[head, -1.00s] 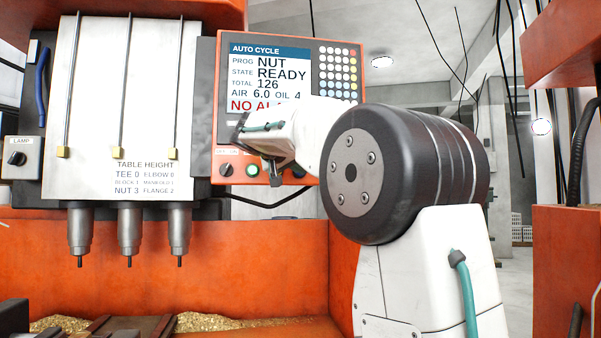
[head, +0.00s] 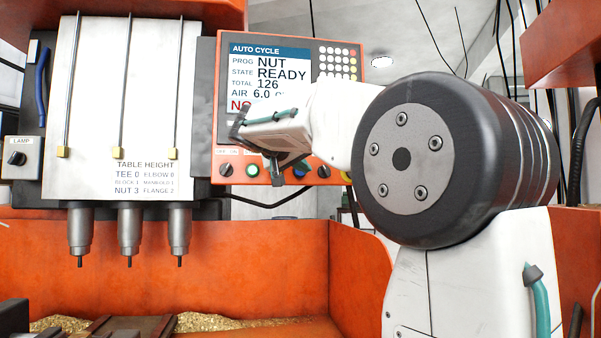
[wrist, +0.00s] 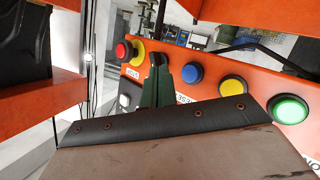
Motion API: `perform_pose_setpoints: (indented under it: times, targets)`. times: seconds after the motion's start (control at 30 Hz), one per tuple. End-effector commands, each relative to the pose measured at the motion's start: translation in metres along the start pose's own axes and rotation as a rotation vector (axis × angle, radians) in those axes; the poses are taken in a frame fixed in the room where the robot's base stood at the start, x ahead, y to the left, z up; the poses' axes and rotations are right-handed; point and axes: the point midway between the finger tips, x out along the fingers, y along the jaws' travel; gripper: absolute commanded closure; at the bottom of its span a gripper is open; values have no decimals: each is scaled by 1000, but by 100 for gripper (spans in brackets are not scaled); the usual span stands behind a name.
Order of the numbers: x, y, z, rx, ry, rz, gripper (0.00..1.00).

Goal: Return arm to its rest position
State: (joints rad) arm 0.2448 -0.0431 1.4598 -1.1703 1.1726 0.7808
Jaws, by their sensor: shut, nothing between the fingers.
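My gripper (head: 277,178) is shut and empty. In the head view it hangs in front of the lower part of the control panel (head: 208,150), small and dark at the end of my white wrist. My arm is raised and bent, with its large dark joint at the right. In the wrist view my gripper (wrist: 157,66) shows as dark green fingers with black tips, held together. Behind them is the panel's row of buttons, including a blue button (wrist: 192,73), a yellow button (wrist: 233,89) and a lit green button (wrist: 290,109). I cannot tell the gap to the panel.
The panel screen (head: 268,75) reads NUT, READY; my arm covers its lower right. A red stop button (wrist: 122,51) stands beside the fingers. Three drill spindles (head: 129,232) hang at the left above an orange tray wall (head: 250,260) and brass chips (head: 210,322).

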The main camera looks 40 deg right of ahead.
Motion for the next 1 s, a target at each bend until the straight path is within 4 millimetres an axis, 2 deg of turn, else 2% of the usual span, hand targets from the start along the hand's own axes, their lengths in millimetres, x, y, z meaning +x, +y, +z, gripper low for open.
perform_pose_setpoints:
  times: [0.33, 0.47, 0.57, 0.67, 0.7, 0.77, 0.8, 1.0]
  targets:
    - [0, 0, 0, -1, 0, 0, 100]
    - [1, -4, 4, -63, -17, -13, 100]
    - [8, -29, 46, -174, -114, -77, 100]
    - [-2, -50, 112, -299, -244, -195, 100]
    - [-11, -56, 141, -348, -295, -251, 100]
    - [-28, -63, 184, -412, -366, -336, 100]
    - [-40, -67, 213, -451, -409, -393, 100]
    - [-112, -69, 349, -599, -587, -679, 100]
